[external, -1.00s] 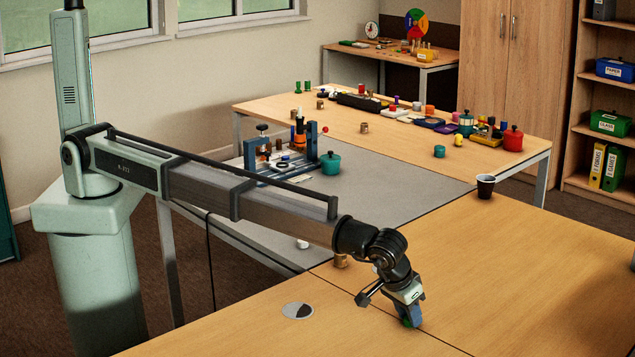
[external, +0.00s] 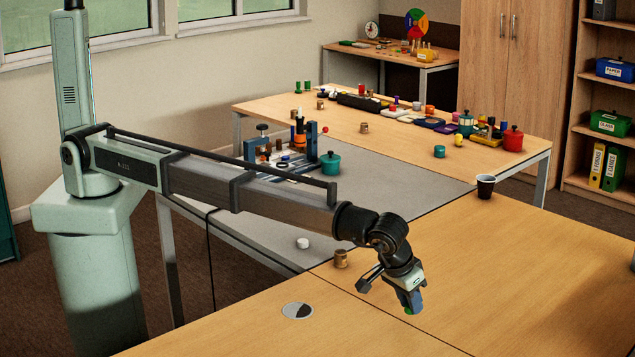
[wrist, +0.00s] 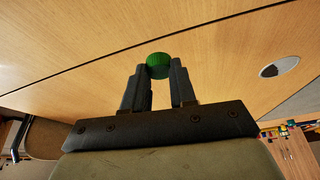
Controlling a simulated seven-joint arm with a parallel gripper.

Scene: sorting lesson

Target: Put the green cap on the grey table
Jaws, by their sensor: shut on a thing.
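The green cap (wrist: 159,62) sits between the fingertips of my gripper (wrist: 158,75) in the wrist view. In the external view my gripper (external: 411,305) is shut on it, and only a small green part of the cap (external: 408,311) shows below the fingers. The gripper hangs over the front wooden table, near the seam between its two tops, and the cap appears a little above the surface. The grey table (external: 385,195) lies behind and to the left of the gripper.
On the grey table's near part lies a white cap (external: 303,243). A brown-gold cap (external: 341,258) stands by the wooden table's corner. A teal pot (external: 330,163) and a blue rack (external: 312,143) stand at the grey table's back left. A dark cup (external: 485,186) stands right. Grey space between is clear.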

